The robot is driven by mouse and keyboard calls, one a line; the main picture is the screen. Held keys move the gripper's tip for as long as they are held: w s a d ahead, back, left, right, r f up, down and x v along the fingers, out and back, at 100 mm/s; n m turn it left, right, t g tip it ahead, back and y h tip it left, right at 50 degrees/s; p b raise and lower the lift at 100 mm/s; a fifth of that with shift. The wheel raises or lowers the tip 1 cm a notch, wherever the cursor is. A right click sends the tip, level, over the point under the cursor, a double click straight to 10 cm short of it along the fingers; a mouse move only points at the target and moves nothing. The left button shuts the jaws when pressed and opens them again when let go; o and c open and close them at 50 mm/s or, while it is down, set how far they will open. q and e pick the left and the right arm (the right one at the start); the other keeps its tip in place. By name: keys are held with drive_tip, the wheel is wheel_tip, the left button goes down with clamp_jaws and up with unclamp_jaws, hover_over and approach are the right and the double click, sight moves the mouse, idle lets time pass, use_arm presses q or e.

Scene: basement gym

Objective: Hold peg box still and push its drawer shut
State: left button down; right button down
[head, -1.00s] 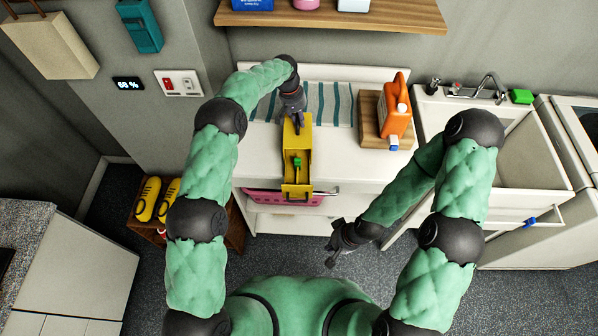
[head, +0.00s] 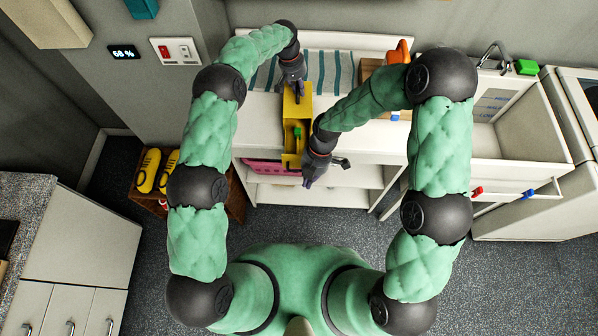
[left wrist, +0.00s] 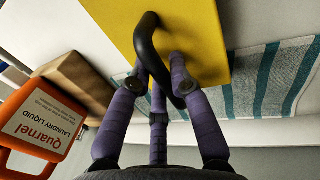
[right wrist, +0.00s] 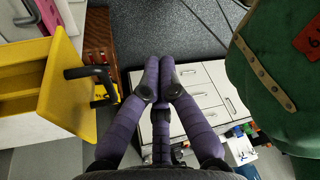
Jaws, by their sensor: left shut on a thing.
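The yellow peg box (head: 298,110) stands on the white counter, its drawer (head: 291,159) pulled out toward me past the counter's front edge. A green item lies in the drawer. My left gripper (head: 297,90) is shut on the box's black handle; the left wrist view shows the handle (left wrist: 150,45) between the fingers against the yellow box (left wrist: 205,40). My right gripper (head: 309,182) is just in front of the drawer, empty. In the right wrist view its fingers (right wrist: 159,68) are together, apart from the drawer (right wrist: 65,95) and its black handle (right wrist: 92,74) at left.
An orange laundry bottle (left wrist: 45,120) stands right of the box, partly hidden by my right arm in the head view. A striped towel (head: 330,72) lies behind the box. A pink basket (head: 262,167) sits under the counter. An open white drawer (head: 515,190) juts out at right.

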sight(299, 135)
wheel_tip(299, 135, up, 7)
drive_tip(key=w+a+n+h, duration=0.2)
drive_tip(key=a+n, duration=0.1)
drive_tip(key=n, duration=0.7)
wheel_tip(299, 135, down, 8)
drive_tip(key=w+n, duration=0.1)
drive_tip(key=shift+r, duration=0.15)
drive_tip(key=w, duration=1.4)
drive_tip(key=shift+w+a, duration=0.15)
drive_tip(key=shift+a, duration=0.15)
drive_tip(key=shift+r, duration=0.1)
